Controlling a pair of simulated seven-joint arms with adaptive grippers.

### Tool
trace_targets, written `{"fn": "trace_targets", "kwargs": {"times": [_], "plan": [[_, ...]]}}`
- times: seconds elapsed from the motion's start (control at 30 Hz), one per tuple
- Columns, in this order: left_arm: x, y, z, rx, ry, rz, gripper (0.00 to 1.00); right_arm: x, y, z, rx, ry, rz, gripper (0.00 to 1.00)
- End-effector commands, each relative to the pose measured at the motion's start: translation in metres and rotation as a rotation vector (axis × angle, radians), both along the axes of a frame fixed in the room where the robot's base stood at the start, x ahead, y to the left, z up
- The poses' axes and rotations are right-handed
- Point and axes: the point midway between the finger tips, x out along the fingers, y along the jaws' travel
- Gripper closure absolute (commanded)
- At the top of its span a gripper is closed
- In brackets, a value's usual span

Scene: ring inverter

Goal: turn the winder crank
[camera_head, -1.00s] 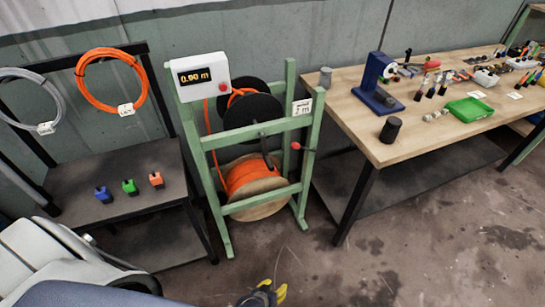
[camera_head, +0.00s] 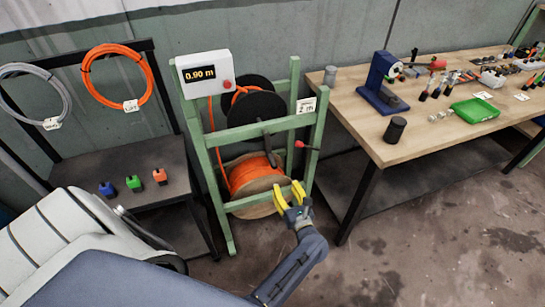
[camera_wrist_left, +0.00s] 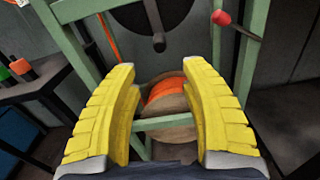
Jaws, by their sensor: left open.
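The winder is a green frame (camera_head: 215,135) with a black reel (camera_head: 254,103) above and an orange cable spool (camera_head: 252,178) below. The knob also shows in the left wrist view (camera_wrist_left: 221,18), up and right of my fingers. My left gripper (camera_head: 290,194), with yellow fingers, is open and empty in front of the frame, below the knob and apart from it. It also shows in the left wrist view (camera_wrist_left: 163,100). My right gripper is out of view.
A dark rack (camera_head: 150,145) at left carries cable coils and small coloured blocks. A wooden workbench (camera_head: 360,115) with tools stands at right. The floor in front is clear.

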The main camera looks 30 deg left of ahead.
Motion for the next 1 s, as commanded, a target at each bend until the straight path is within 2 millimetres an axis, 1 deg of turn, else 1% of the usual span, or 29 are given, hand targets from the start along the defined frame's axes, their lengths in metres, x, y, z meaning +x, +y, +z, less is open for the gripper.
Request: {"fn": "trace_targets", "kwargs": {"times": [0.13,0.27,0.8,1.0], "plan": [[0.003,0.005,0.000,-0.019,-0.026,0.005,0.55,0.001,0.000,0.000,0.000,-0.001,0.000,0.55],[0.011,0.015,0.000,-0.018,-0.028,0.004,0.55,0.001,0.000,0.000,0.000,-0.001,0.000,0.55],[0.071,0.091,0.000,-0.015,-0.024,0.003,0.55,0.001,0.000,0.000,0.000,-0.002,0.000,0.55],[0.090,0.114,0.001,-0.015,-0.024,0.002,0.55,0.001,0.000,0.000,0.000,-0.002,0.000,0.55]]}}
